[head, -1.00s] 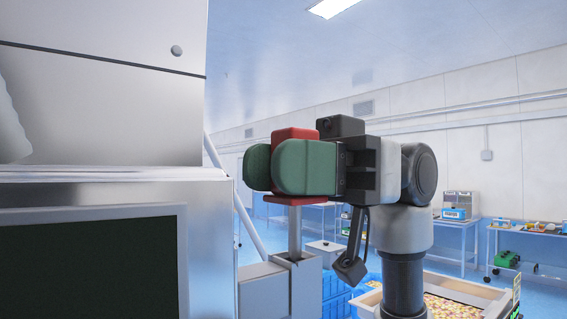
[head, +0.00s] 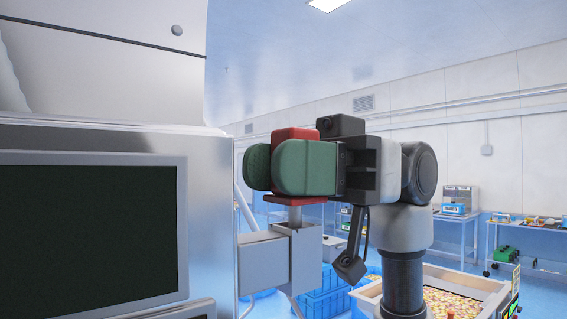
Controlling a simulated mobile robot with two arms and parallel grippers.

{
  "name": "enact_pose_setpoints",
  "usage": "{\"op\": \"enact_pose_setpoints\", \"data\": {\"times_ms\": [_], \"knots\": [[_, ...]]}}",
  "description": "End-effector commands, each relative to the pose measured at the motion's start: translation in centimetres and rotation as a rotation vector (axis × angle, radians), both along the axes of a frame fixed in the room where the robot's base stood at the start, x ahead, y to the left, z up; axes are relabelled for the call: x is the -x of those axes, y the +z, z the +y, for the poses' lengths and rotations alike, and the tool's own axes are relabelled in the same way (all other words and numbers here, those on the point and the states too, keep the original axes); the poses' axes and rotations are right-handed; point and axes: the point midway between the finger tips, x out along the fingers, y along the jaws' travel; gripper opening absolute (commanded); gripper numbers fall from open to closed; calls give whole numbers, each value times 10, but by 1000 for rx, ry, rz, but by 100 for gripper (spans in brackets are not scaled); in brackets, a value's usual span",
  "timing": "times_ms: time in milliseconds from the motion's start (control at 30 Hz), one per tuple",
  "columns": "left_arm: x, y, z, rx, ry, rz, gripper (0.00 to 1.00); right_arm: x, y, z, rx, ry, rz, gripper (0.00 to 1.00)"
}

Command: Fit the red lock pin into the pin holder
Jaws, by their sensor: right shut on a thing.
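My right gripper (head: 275,167) has green fingers and is shut on the red lock pin (head: 296,133). The pin is upright, with its red grip showing above and below the fingers. Its grey metal shaft (head: 295,214) points down. The grey pin holder (head: 304,265), a box-like block fixed beside the machine, is directly below. The shaft's lower end is at the holder's open top and seems to be inside it; the tip is hidden. A gap stays between the red grip and the holder's rim. My left gripper is not in view.
The large metal machine with a dark screen (head: 85,232) fills the left side, close to the pin holder. Behind are a blue crate (head: 322,303) and a bin of colourful snacks (head: 484,285). Tables with equipment (head: 455,218) stand far back at the right.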

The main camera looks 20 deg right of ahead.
Motion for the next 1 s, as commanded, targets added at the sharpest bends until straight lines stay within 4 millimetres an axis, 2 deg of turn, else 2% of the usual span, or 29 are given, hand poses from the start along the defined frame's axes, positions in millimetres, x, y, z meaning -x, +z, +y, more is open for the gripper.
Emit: {"op": "enact_pose_setpoints", "data": {"times_ms": [633,667,800,833,1000], "knots": [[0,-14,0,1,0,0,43,0,-17,0,0,0,0,13],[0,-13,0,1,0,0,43,0,-16,0,0,0,0,36],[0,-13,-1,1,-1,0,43,0,-16,0,0,0,0,57],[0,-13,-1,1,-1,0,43,0,-16,0,0,0,0,61],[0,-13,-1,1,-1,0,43,0,-16,0,0,0,0,61]]}}
